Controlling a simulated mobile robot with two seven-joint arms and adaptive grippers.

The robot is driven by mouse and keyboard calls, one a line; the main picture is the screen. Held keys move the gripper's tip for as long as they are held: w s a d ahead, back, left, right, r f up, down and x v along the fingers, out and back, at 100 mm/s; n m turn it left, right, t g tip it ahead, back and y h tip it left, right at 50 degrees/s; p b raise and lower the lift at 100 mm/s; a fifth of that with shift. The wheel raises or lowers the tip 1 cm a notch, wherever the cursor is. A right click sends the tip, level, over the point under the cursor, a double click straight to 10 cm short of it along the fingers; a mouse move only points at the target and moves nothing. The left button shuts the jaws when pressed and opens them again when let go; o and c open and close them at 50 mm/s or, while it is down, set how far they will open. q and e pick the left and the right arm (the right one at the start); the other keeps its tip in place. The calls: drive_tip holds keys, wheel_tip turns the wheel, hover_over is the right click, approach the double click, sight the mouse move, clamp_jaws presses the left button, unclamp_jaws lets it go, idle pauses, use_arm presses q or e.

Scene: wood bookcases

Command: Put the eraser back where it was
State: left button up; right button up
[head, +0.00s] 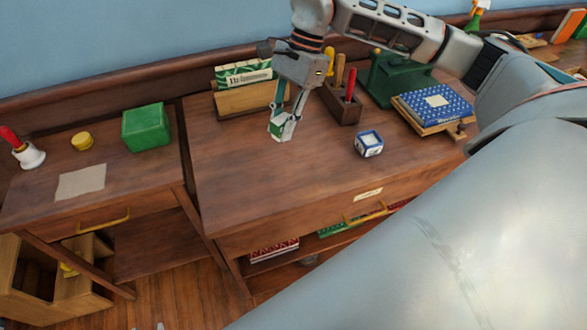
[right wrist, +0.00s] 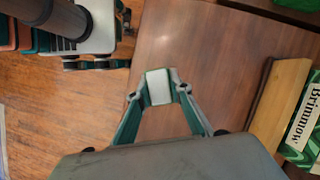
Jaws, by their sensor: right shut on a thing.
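My right gripper (head: 283,130) is above the left part of the wooden desk top (head: 240,170), in front of the wooden holder with a green-and-white box. In the right wrist view its fingers (right wrist: 160,88) are shut on a small white block with green edges, which looks like the eraser (right wrist: 158,87). The block is held at the fingertips with the desk top behind it. My left gripper is not in view.
A wooden pen block (head: 342,105), a white-and-blue cube (head: 369,143) and a blue patterned book (head: 432,104) are on the desk to the right. The desk's front left is clear.

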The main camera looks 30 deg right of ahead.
drive_tip(key=w+d+r+m+t+b, duration=0.1)
drive_tip(key=d+r+m+t+b, duration=0.3)
drive_tip(key=m, duration=0.4)
drive_tip(key=m+h, duration=0.1)
hover_over(289, 164)
drive_tip(key=d, duration=0.1)
drive_tip(key=shift+g, duration=0.3)
drive_tip(key=f, duration=0.8)
drive_tip(key=s+f, duration=0.1)
drive_tip(key=f, duration=0.3)
drive_tip(key=shift+d+f+b, duration=0.1)
drive_tip(key=shift+f+b, duration=0.25)
drive_tip(key=shift+f, duration=0.05)
drive_tip(key=shift+w+f, duration=0.1)
drive_tip(key=shift+f, duration=2.6)
drive_tip(key=shift+f, duration=0.15)
drive_tip(key=o, duration=1)
